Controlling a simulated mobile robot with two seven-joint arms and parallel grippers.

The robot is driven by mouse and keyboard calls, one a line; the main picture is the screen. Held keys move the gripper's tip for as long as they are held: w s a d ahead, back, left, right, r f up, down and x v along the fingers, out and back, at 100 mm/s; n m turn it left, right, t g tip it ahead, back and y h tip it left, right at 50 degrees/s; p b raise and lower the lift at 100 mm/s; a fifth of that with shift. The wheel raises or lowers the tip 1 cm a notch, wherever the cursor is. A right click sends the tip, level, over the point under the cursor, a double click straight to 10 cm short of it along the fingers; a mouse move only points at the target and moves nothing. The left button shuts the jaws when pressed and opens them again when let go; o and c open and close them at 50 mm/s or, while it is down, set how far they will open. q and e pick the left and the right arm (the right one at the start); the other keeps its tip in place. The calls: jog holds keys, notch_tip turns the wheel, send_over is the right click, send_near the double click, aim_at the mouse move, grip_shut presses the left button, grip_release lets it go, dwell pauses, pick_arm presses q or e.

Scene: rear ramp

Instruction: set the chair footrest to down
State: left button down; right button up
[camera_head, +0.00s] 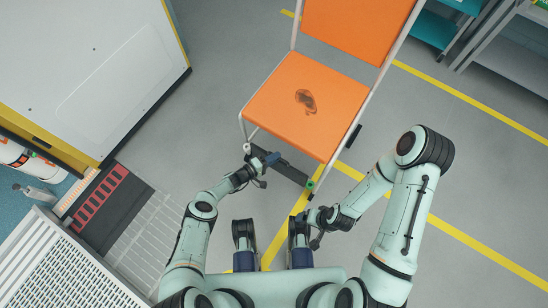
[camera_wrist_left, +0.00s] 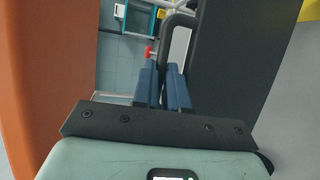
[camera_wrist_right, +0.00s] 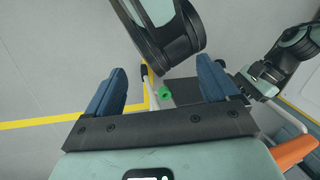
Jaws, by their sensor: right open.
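The orange chair (camera_head: 305,105) stands ahead of me, with its seat toward me and its backrest away. Its dark footrest (camera_head: 288,170) runs along the front below the seat edge; its exact tilt is hard to tell. My left gripper (camera_head: 270,159) is at the left part of the footrest. In the left wrist view its blue fingers (camera_wrist_left: 163,90) are close together on a thin dark bar beside a wide dark panel. My right gripper (camera_head: 314,216) is open and empty, short of the chair's front right. A green knob (camera_wrist_right: 165,93) shows between its fingers.
A brown stain or mark (camera_head: 305,101) is on the seat. A large white and yellow cabinet (camera_head: 95,75) stands at the left, with a white grated panel (camera_head: 65,270) nearer me. Grey and teal shelves (camera_head: 510,50) are at the back right. Floor right of the chair is clear.

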pick_arm(q)
jog(key=s+a+f+m+t+h+b, duration=0.1)
jog(key=s+a+f+b, duration=0.3)
jog(key=s, duration=0.4)
jog(key=shift+s+a+f+h+b, duration=0.2)
jog(key=shift+a+f+h+b, duration=0.3)
jog(key=shift+a, duration=0.5)
pick_arm(e)
jog(key=w+d+f+t+h, duration=0.1)
jog(key=w+d+f+t, duration=0.1)
jog(key=w+f, duration=0.3)
jog(key=shift+w+d+f+m, duration=0.15)
jog(key=shift+w+d+m, duration=0.15)
jog(key=shift+w+d, duration=0.45)
pick_arm(q)
jog(key=c, duration=1.4)
grip_release()
jog(key=shift+c, duration=0.2)
jog(key=shift+d, duration=0.1)
